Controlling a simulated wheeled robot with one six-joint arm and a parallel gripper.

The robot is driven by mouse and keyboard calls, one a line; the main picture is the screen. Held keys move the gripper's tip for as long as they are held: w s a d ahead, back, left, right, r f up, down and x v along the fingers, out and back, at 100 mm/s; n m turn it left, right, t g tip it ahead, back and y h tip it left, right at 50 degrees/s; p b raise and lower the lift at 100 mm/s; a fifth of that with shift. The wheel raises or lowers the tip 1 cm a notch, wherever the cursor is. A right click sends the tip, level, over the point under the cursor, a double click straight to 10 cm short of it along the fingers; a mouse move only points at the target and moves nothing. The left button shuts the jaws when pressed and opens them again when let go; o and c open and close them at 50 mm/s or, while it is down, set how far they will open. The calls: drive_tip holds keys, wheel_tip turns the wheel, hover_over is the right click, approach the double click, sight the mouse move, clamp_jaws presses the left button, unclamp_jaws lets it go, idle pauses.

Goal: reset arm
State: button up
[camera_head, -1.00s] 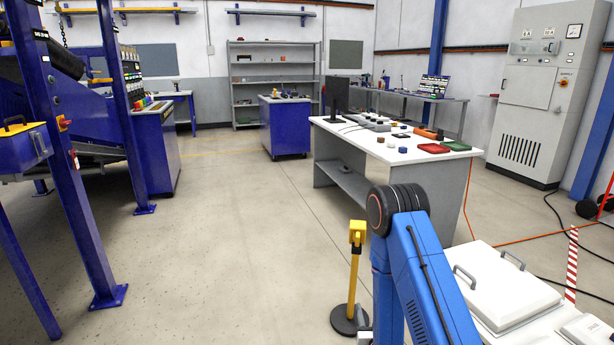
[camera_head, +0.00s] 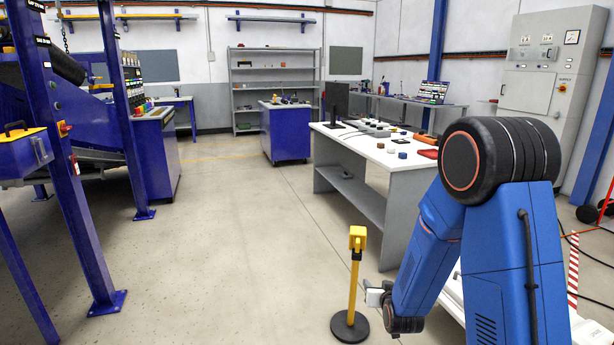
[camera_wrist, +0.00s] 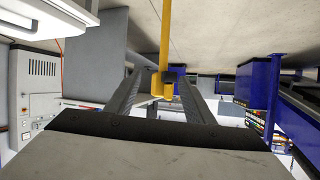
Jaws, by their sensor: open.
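My gripper (camera_head: 374,294) shows small and low in the head view, at the end of my folded blue arm, just right of a yellow post (camera_head: 353,280). Its fingers are partly hidden there. In the wrist view the two grey fingers of my gripper (camera_wrist: 163,72) stand apart with nothing held between them. The yellow post (camera_wrist: 165,40) shows beyond the fingertips in that view, which is upside down, with the floor at the top. I cannot tell the exact gap between gripper and post.
A white table (camera_head: 350,137) with small parts and a monitor (camera_head: 337,98) stands beyond my arm. A blue steel frame (camera_head: 88,190) is at the left. A blue cabinet (camera_head: 285,130) stands farther back. The floor (camera_head: 240,240) between them is clear.

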drive_tip(key=s+d+r+g, duration=0.1)
drive_tip(key=s+r+g, duration=0.1)
drive_tip(key=s+r, duration=0.6)
drive_tip(key=s+d+r+g, duration=0.1)
drive_tip(key=s+r, duration=0.3)
drive_tip(key=s, duration=0.7)
drive_tip(key=s+d+r+g, duration=0.1)
drive_tip(key=s+r+g, duration=0.2)
drive_tip(key=s, duration=0.9)
drive_tip(key=s+d+r+g, duration=0.2)
drive_tip(key=s+r, duration=0.4)
drive_tip(key=s, duration=0.5)
drive_tip(key=shift+s+r+n, duration=0.4)
